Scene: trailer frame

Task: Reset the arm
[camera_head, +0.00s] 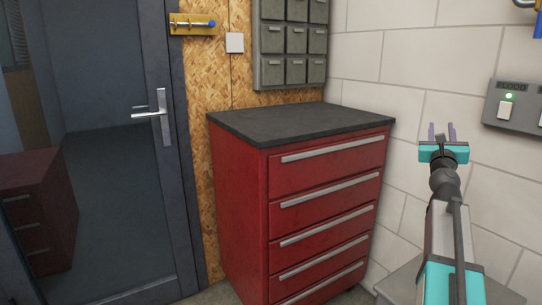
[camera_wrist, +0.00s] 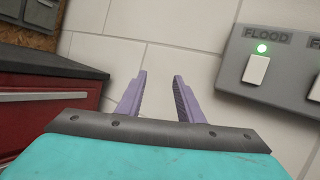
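My gripper (camera_head: 441,132) is raised in front of the white block wall, to the right of the red drawer cabinet. Its two purple fingers stand apart with nothing between them. In the wrist view, my gripper (camera_wrist: 160,95) is also open and empty, with its fingers against a background of white wall. My arm reaches up from the lower right of the head view.
The red cabinet (camera_head: 325,190) with a dark top (camera_head: 300,122) stands left of my arm; its top is bare. A grey switch panel (camera_head: 515,108) labelled FLOOD has a lit green light. Grey wall drawers (camera_head: 291,42) and a glass door (camera_head: 110,150) are further left.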

